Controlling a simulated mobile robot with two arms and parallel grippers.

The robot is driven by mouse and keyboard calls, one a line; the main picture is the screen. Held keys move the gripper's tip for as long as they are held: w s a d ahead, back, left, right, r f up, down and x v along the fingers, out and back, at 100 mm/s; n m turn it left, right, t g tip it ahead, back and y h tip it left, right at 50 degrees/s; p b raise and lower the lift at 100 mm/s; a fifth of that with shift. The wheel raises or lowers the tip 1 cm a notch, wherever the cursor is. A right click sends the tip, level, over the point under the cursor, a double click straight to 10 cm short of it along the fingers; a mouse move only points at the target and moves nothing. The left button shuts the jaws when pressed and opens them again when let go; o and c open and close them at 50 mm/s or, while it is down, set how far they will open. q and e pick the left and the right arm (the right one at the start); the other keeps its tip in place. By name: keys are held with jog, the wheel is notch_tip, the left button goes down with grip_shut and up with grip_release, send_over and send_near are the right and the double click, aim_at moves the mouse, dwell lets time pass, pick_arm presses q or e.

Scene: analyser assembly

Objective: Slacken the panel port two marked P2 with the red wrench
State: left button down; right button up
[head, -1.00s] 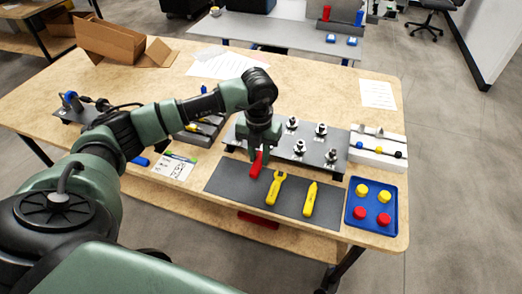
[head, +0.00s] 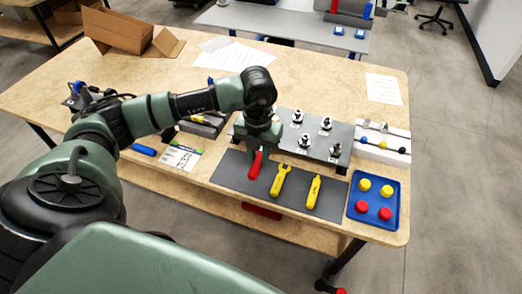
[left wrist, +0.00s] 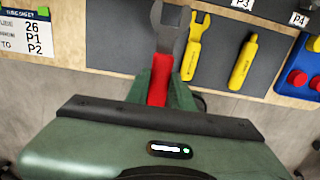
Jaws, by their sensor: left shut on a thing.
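The red wrench (head: 255,164) is in my left gripper (head: 260,148), which is shut on its handle. In the left wrist view the red handle (left wrist: 160,80) lies between the fingers and the grey open jaw points away, over the dark mat. I cannot tell how high it is above the mat. The grey port panel (head: 342,134) lies behind the mat and carries several metal fittings. P2 cannot be picked out in the head view, and my arm hides the panel's left part. The left wrist view shows only labels P3 (left wrist: 242,4) and P4 (left wrist: 299,19). My right gripper is not in view.
A yellow wrench (head: 281,181) and another yellow tool (head: 314,191) lie on the dark mat (head: 232,176). A blue tray (head: 372,222) with red and yellow caps is at right. A white rack (head: 398,142) stands behind it. A printed card (head: 183,158) lies at left.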

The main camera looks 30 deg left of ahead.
pick_arm(q)
jog(key=shift+s+r, duration=0.2)
notch_tip(320, 180, up, 7)
jog(key=p, duration=0.4)
jog(key=shift+d, duration=0.1)
jog(key=shift+f, duration=0.1)
